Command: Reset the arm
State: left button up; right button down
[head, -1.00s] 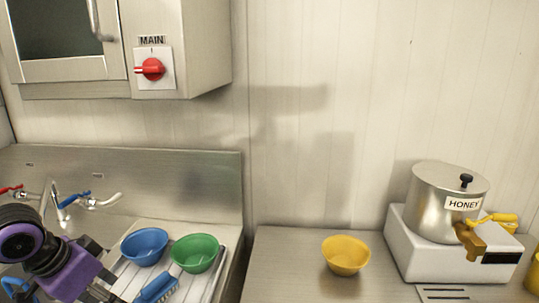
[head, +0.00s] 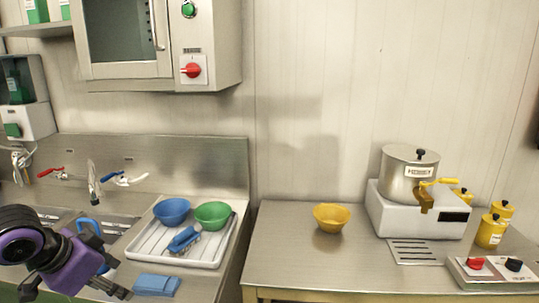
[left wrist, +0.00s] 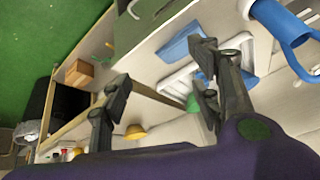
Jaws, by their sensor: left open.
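My left arm, purple and black, comes in at the lower left of the head view. Its gripper (head: 121,279) is open and empty, in front of the sink and close to a blue cloth or sponge (head: 157,285). In the left wrist view the two black fingers of the gripper (left wrist: 162,82) stand wide apart with nothing between them. The green bowl (left wrist: 193,104) and the yellow bowl (left wrist: 135,132) show beyond them, along with the blue block (left wrist: 186,42). My right gripper is in neither view.
A white tray (head: 147,250) holds a blue bowl (head: 171,211), a green bowl (head: 213,215) and a blue brush (head: 184,239). A yellow bowl (head: 332,217) stands on the steel table (head: 300,262). The kettle (head: 402,182) sits on a white base, with yellow jars (head: 491,232) and a control box (head: 480,272) nearby.

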pick_arm(q)
jog(key=w+d+f+m+t, duration=0.1)
jog(key=w+d+f+t, duration=0.15)
jog(key=w+f, duration=0.4)
jog(key=s+d+f+t+h, duration=0.1)
jog(key=s+d+f, duration=0.1)
jog(key=s+f, duration=0.35)
jog(key=s+d+f+t, duration=0.1)
jog(key=s+f, duration=0.2)
jog(key=f, duration=0.6)
jog(key=s+d+f+n+y, duration=0.1)
jog(key=s+d+f+n, duration=0.2)
jog(key=s+d+f, duration=0.2)
jog(key=s+d+f+n+g+y, duration=0.1)
jog(key=s+d+f+n, duration=0.2)
jog(key=s+f, duration=0.7)
jog(key=s+d, duration=0.1)
jog(key=s, duration=0.7)
jog(key=shift+d+f+n, duration=0.3)
jog(key=shift+d+f, duration=0.1)
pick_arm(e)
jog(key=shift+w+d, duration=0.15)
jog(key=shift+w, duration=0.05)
pick_arm(q)
jog(key=shift+g, duration=0.25)
